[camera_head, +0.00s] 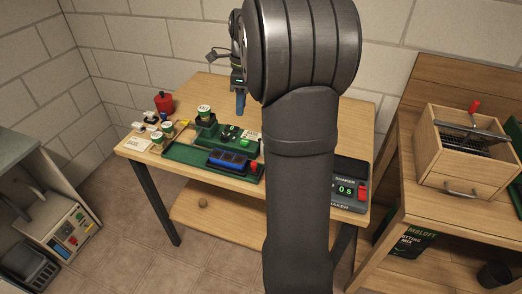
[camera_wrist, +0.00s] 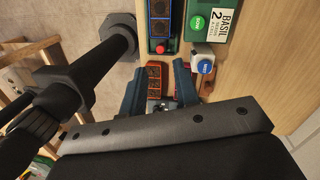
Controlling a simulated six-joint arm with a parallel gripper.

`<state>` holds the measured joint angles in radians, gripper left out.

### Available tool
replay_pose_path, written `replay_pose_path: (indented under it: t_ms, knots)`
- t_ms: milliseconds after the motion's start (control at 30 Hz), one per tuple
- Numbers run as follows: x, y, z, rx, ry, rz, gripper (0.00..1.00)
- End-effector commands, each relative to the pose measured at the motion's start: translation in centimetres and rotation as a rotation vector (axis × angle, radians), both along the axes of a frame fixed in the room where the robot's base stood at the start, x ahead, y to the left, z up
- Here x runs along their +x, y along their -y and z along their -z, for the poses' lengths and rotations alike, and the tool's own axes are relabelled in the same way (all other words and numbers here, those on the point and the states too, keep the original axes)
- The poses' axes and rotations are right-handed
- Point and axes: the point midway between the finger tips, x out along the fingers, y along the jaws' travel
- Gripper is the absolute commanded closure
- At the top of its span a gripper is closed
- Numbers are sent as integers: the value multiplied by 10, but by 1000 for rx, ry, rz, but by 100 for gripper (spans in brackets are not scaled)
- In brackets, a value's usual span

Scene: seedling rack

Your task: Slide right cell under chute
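A blue tray (camera_head: 228,161) with dark square cells sits in the green base (camera_head: 188,158) on the table. It also shows at the top of the wrist view (camera_wrist: 160,12), a red knob (camera_wrist: 160,47) at its near end. A green unit (camera_wrist: 214,20) labelled BASIL 2, with a green button, stands right of it in the wrist view; I cannot make out the chute. My gripper (camera_head: 240,105) is raised over the table. In the wrist view my gripper (camera_wrist: 160,66) has its blue fingers apart. An orange-red tray with dark cells (camera_wrist: 153,80) shows between them; contact cannot be told.
A white block with a blue button (camera_wrist: 203,62) is right of the fingers. A shaker (camera_head: 348,185) is at the table's right, partly behind my arm. A wooden box (camera_head: 465,150) stands on the right bench.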

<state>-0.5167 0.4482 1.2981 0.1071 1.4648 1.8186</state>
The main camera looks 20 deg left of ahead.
Motion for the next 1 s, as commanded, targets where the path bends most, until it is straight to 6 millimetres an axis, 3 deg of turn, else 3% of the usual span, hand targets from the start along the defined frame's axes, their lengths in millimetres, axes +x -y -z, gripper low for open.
replay_pose_path:
  t_ms: [33, 200, 433, 733, 1000]
  knots:
    - [6, 15, 5, 26, -23, -49, 72]
    - [19, 53, 18, 143, -74, -256, 72]
    - [28, 88, 28, 278, -80, -452, 72]
    - [25, 92, 42, 318, -77, -511, 72]
    - [10, 78, 92, 316, -77, -510, 72]
